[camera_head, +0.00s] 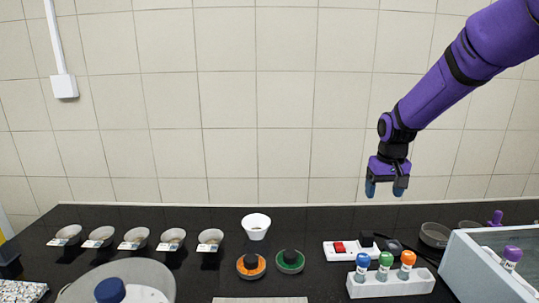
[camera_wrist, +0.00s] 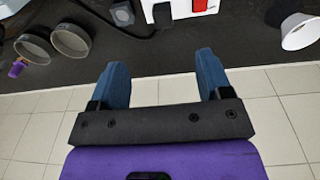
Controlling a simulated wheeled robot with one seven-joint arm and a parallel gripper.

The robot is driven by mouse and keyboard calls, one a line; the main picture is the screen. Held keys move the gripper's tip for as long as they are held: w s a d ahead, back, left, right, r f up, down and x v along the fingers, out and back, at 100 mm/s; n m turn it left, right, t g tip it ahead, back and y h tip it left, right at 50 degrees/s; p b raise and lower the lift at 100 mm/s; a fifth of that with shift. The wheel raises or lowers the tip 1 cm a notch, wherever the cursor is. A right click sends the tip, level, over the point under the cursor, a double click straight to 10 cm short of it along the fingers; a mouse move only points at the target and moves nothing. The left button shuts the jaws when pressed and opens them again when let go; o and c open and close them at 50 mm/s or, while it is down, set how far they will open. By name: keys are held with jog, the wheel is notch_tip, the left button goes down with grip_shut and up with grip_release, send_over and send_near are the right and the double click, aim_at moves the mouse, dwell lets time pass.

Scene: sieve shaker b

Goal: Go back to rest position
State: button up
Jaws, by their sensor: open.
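My gripper (camera_head: 386,188) hangs from my purple arm at the right of the head view, above the back part of the black bench (camera_head: 325,215) and in front of the tiled wall. Its blue fingers point down, apart, with nothing between them. In the wrist view my gripper (camera_wrist: 160,80) also shows its two blue fingers spread and empty. A power strip with a red switch (camera_head: 340,248) lies on the bench below it, and it shows at the top of the wrist view (camera_wrist: 183,8).
Several small bowls with labels (camera_head: 137,238) line the left. A white bowl (camera_head: 256,226) and orange (camera_head: 251,266) and green (camera_head: 290,261) round items stand mid-bench. A white rack (camera_head: 390,286) holds capped vials. Dark sieves (camera_head: 435,235) and a grey box (camera_head: 480,270) are at right.

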jog(key=s+r+t, duration=0.1)
jog(key=s+r, duration=0.8)
jog(key=s+r+t, duration=0.1)
jog(key=s+r, duration=0.1)
jog(key=s, duration=1)
jog(key=s+a+r+t, duration=0.1)
jog(key=s+r+t, duration=0.1)
jog(key=s, duration=1)
jog(key=shift+v, duration=0.85)
